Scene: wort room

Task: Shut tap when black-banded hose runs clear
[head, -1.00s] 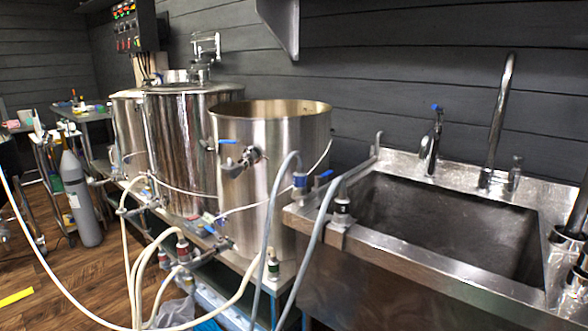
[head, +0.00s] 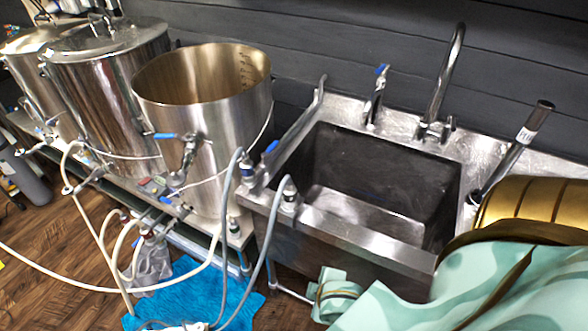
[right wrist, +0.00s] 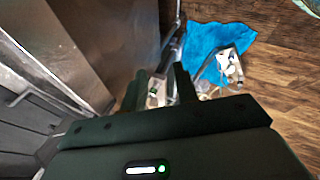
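Two grey hoses hang at the sink's left front. One ends in a blue-banded fitting (head: 247,167) at the corner. The other ends in a fitting with a dark band (head: 289,198) on the front rim; I take it for the black-banded hose. I cannot see what runs in either. A small tap with a blue lever (head: 380,72) stands on the sink's back ledge, beside a tall gooseneck faucet (head: 447,85). Another blue lever (head: 271,147) is by the blue-banded fitting. My right gripper's dark fingers (right wrist: 160,85) are apart and empty, pointing toward the floor. My left gripper is out of view.
The sink basin (head: 345,165) looks empty. An open steel kettle (head: 195,125) stands left of it, with a blue-levered valve (head: 165,136). Pale hoses loop below. A blue cloth (head: 195,290) lies on the wood floor. My mint and gold arm fills the lower right.

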